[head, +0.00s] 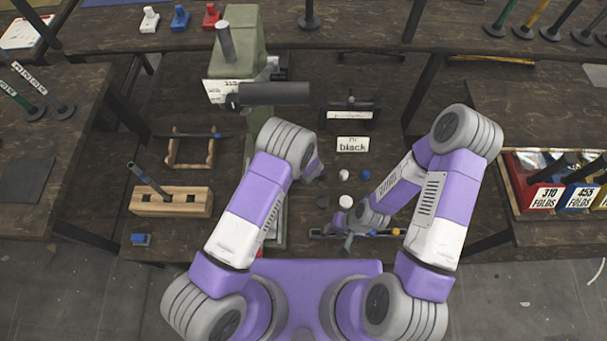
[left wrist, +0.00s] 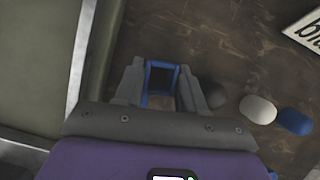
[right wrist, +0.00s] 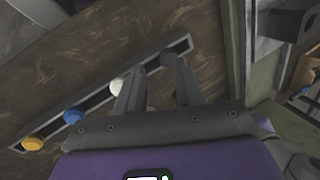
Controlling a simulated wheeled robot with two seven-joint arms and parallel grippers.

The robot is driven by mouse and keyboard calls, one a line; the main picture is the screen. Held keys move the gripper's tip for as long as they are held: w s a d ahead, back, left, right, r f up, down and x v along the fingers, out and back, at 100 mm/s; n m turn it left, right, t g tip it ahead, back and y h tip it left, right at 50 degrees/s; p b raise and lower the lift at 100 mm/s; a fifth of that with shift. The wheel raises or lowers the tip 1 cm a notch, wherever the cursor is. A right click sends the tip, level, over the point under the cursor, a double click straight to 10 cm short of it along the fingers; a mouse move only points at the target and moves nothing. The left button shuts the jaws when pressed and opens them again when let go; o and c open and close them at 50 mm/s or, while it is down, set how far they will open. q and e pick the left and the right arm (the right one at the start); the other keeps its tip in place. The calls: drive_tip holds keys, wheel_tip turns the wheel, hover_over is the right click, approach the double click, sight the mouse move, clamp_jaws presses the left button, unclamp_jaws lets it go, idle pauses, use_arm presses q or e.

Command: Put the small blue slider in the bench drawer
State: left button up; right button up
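In the left wrist view, a small blue frame-like piece with a dark middle, seemingly the blue slider (left wrist: 148,78), sits between the fingers of my left gripper (left wrist: 164,84), touching them. In the head view my left gripper (head: 318,173) is left of the white and blue knobs; its grip is hidden there. My right gripper (right wrist: 158,75) has its fingers apart. It is over a dark slotted strip (right wrist: 95,100) by the bench's front edge, beside a white knob (right wrist: 118,86). I cannot clearly make out the bench drawer.
A small blue block (head: 141,239) lies at the bench's front left, near a wooden block (head: 170,207). A green press (head: 242,45) stands at the middle back. A "black" label (head: 352,145) lies right of it. Bins (head: 540,196) stand on the right bench.

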use_arm(q)
drive_tip(key=c, duration=0.4)
drive_tip(key=shift+o, duration=0.2)
drive_tip(key=shift+r, duration=0.15)
use_arm(e)
drive_tip(key=shift+r, duration=0.1)
